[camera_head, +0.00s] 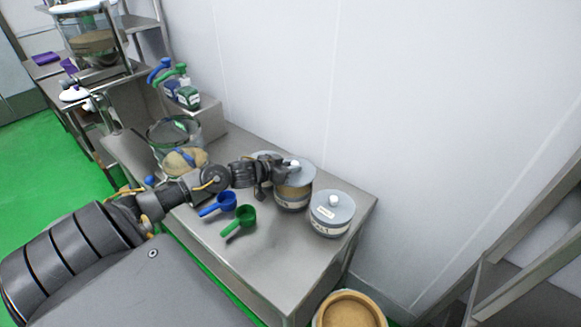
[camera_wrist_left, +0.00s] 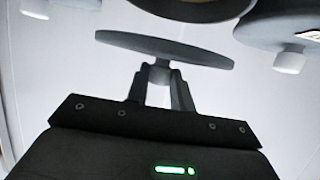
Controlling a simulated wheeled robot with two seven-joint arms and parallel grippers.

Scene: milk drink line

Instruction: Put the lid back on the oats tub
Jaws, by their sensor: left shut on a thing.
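My left gripper (camera_head: 284,166) is shut on the pale knob of a round grey-blue lid (camera_head: 303,175). In the left wrist view the held lid (camera_wrist_left: 130,42) shows nearly edge-on, its knob between the fingers. In the head view the lid is over the middle tub (camera_head: 292,200), which has a tan body. The wrist view shows this tub's dark rim and tan part (camera_wrist_left: 190,3) beyond the lid, with the lid looking apart from it. The exact gap cannot be told. My right gripper is not in view.
A lidded tub (camera_head: 330,218) stands close on the right. Blue (camera_head: 219,204) and green (camera_head: 240,220) scoops lie in front. A clear vessel (camera_head: 172,132) and pump bottles (camera_head: 188,95) stand left. The wall is close behind. A tan-filled bin (camera_head: 349,309) stands below the table's right end.

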